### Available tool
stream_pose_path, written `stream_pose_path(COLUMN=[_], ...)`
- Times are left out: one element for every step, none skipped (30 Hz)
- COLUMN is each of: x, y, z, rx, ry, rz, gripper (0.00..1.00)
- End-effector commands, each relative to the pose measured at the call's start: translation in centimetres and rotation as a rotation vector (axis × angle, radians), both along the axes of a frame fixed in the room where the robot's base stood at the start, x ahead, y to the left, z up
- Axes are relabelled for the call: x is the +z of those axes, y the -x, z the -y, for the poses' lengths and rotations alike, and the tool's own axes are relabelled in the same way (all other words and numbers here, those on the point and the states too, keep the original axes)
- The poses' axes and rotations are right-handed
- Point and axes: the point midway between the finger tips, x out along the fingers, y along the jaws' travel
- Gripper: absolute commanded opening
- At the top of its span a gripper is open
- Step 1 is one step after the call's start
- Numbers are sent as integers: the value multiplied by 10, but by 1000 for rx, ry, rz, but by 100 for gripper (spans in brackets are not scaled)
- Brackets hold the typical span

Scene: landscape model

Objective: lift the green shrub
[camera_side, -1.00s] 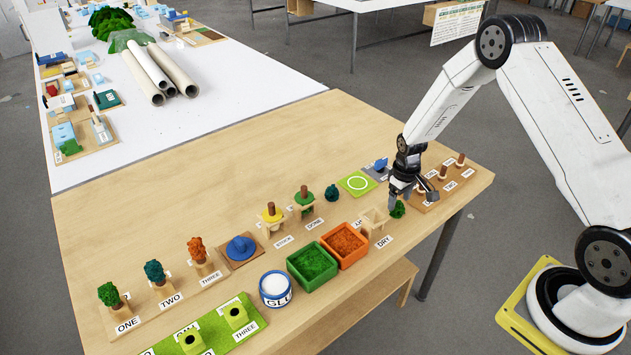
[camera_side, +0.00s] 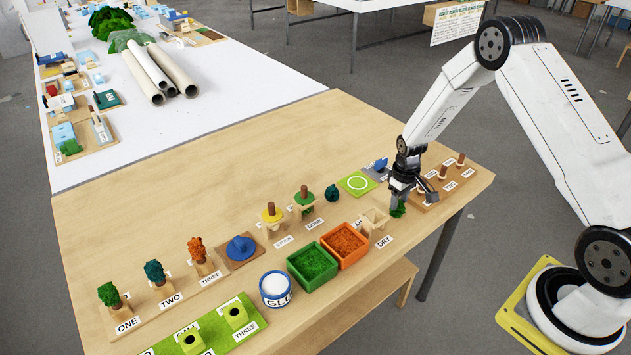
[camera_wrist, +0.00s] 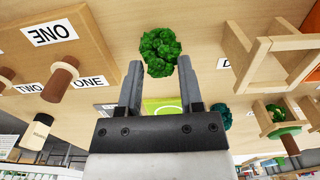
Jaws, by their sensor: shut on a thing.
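The green shrub (camera_side: 398,210) is a small, bushy, bright green clump at the right end of the wooden table. My gripper (camera_side: 397,200) points down over it, and its fingers reach the shrub. In the wrist view the shrub (camera_wrist: 159,52) sits between the two grey fingertips of my gripper (camera_wrist: 158,70), which are shut on it. The side view does not show clearly whether the shrub's underside is on the table or just above it.
A wooden rack (camera_side: 441,180) with brown pegs stands just right of my gripper. An empty wooden stand (camera_side: 374,220) is close on the left, with a DRY label (camera_side: 384,241) in front. Orange (camera_side: 344,243) and green (camera_side: 312,265) trays lie further left.

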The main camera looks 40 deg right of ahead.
Motion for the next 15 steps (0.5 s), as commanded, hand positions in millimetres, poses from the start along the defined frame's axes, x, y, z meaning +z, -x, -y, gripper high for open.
stream_pose_path(x=[2, 3, 4, 6, 7, 9, 10, 12, 13, 14, 15, 17, 19, 20, 22], y=[0, 0, 0, 0, 0, 0, 0, 0, 0, 0, 0, 0, 0, 0, 0], z=[0, 0, 0, 0, 0, 0, 0, 0, 0, 0, 0, 0, 0, 0, 0], rx=[0, 0, 0, 0, 0, 0, 0, 0, 0, 0, 0, 0, 0, 0, 0], ry=[0, 0, 0, 0, 0, 0, 0, 0, 0, 0, 0, 0, 0, 0, 0], rz=[0, 0, 1, 1, 1, 1, 1, 1, 0, 0, 0, 0, 0, 1, 1], gripper=[14, 14, 14, 14, 14, 14, 14, 14, 14, 14, 14, 14, 14, 14, 14])
